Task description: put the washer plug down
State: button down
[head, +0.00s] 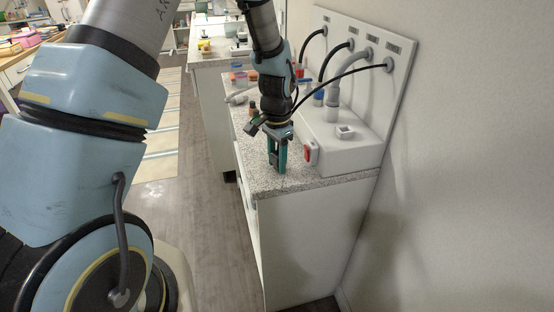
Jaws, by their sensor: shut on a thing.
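My gripper (278,168) hangs pointing down over the near end of the speckled countertop (320,184). Its teal fingers are shut on the washer plug, which is too small and too covered by the fingers to make out. A black cable (345,72) runs from the right port of the white wall panel (385,100) toward my wrist and passes out of sight behind it. I cannot tell whether it joins the plug. The fingertips are close to the counter surface; I cannot tell whether they touch it.
A white box (345,155) with a red switch (310,152) and a small square socket (344,131) stands just right of my gripper. Hoses with blue and red fittings come down behind it. Small bottles (252,108) stand to the left. The counter's front corner is clear.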

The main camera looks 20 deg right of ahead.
aim_at(277, 153)
jog(key=shift+f, duration=0.1)
jog(key=shift+c, duration=2.1)
grip_release()
notch_tip(277, 153, up, 12)
jog(key=b, duration=0.3)
jog(key=s+a+n, duration=0.2)
jog(key=a+n, duration=0.5)
jog(key=a, duration=0.8)
jog(key=s+a+f+n+t, duration=0.1)
jog(key=a+n, duration=0.5)
jog(key=a, duration=0.9)
jog(key=shift+s+n+t, duration=0.3)
jog(key=shift+s+n, duration=0.1)
jog(key=shift+s, duration=0.1)
